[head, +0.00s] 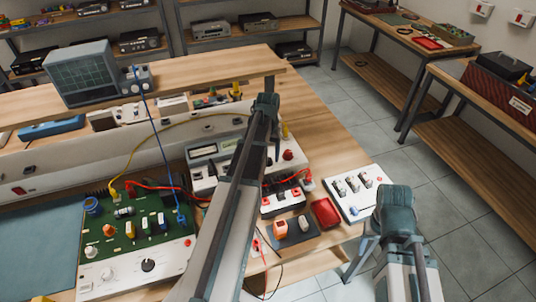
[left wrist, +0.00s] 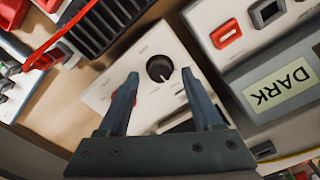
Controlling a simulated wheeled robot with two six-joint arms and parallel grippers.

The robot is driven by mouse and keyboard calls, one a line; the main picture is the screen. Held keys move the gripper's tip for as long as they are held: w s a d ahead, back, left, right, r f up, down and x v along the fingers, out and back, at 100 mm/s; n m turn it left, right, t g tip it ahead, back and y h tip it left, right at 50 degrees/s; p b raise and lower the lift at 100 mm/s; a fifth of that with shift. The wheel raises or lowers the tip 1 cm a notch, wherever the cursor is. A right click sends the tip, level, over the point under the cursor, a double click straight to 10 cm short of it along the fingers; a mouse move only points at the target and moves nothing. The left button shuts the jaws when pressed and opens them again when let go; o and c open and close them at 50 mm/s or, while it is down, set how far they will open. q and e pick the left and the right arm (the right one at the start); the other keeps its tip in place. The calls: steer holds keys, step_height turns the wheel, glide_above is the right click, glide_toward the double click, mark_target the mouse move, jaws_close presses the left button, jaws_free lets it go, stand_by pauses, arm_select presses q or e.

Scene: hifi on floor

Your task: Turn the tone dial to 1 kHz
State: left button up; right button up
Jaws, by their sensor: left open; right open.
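In the left wrist view, a round black dial (left wrist: 159,68) with a light pointer line sits on a white box (left wrist: 150,42). The pointer line slants toward the lower right of that picture; the printed marks are too small to read. My left gripper (left wrist: 160,76) is open, with one finger on each side of the dial as seen from the wrist. I cannot tell whether the fingers touch anything. In the head view my left arm hides this dial and the left gripper. My right arm shows at the lower right, but its fingers cannot be made out.
A device with a display reading DARK (left wrist: 282,85) and a black finned block (left wrist: 105,22) flank the box.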

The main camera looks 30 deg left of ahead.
mark_target(269, 159)
arm_select(q)
step_height(269, 159, up, 12)
steer(key=p, duration=1.1)
steer(key=shift+r+p, duration=0.25)
steer(key=shift+p, duration=0.15)
steer(key=s+d+f+m+b, duration=0.1)
steer(key=s+d, duration=0.4)
steer(key=d, duration=0.5)
steer(key=s+d+f+m+b, duration=0.1)
steer(key=s+d+m+b, duration=0.1)
steer(key=s+d, duration=0.4)
steer(key=s+d+f+m+y+b, duration=0.1)
steer(key=s+d+m, duration=0.3)
steer(key=d, duration=1.1)
steer(key=shift+s+f, duration=0.55)
steer(key=shift+s, duration=0.45)
